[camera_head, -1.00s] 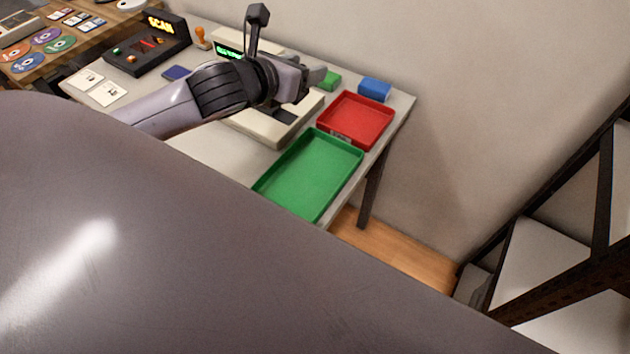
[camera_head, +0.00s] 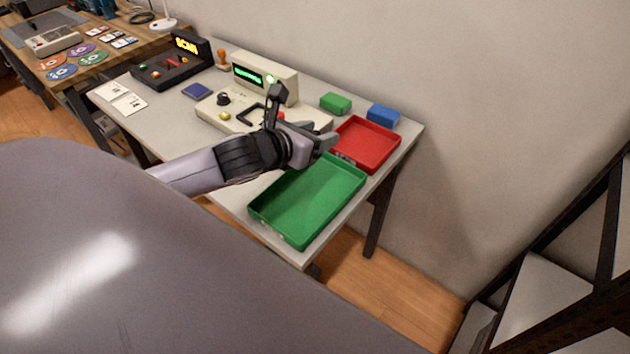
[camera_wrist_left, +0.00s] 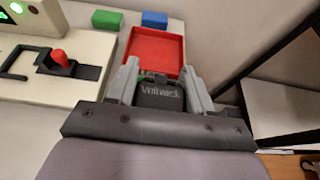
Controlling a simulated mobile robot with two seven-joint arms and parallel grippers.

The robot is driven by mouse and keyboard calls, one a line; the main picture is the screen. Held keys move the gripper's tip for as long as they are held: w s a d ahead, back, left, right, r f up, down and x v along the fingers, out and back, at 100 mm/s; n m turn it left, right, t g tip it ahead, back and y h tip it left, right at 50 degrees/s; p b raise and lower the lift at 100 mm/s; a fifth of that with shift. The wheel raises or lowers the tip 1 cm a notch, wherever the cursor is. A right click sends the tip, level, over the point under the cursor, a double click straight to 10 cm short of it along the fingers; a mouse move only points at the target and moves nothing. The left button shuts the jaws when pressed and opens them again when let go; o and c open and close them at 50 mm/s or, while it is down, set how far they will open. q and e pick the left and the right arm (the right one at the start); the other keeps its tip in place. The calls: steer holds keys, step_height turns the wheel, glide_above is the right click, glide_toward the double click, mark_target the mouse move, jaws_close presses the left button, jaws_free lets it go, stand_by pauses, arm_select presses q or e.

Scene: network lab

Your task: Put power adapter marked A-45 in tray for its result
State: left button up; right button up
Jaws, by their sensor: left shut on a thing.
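My left gripper (camera_head: 328,143) is over the near edge of the red tray (camera_head: 388,134), by the far end of the green tray (camera_head: 262,211). In the left wrist view the gripper (camera_wrist_left: 161,72) is shut on a black power adapter (camera_wrist_left: 160,97) with "Voltwick" lettering; no A-45 mark is readable. In the head view the adapter is hidden by the gripper. Both trays look empty where visible; the red tray (camera_wrist_left: 155,45) lies just beyond the adapter in the wrist view. The cream tester (camera_head: 262,68) shows a green-lit display and a lit pale-green lamp. My right gripper is not in view.
A green block (camera_head: 336,103) and a blue block (camera_head: 383,115) stand behind the red tray. A black SCAN device (camera_head: 165,68), a stamp (camera_head: 223,60) and white cards (camera_head: 128,103) are further left. Wall bounds the table behind; dark shelving (camera_head: 560,230) stands right.

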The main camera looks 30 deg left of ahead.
mark_target(316, 191)
arm_select(q)
step_height(316, 191, down, 12)
steer(key=shift+f+b, duration=0.25)
steer(key=shift+b, duration=0.7)
steer(key=shift+f, duration=0.2)
steer(key=o, duration=1.1)
steer(key=shift+o, duration=0.2)
steer(key=shift+r, duration=0.1)
steer(key=shift+s+r, duration=0.1)
steer(key=v, duration=1.2)
steer(key=shift+d+p, duration=0.1)
steer(key=shift+p, duration=0.3)
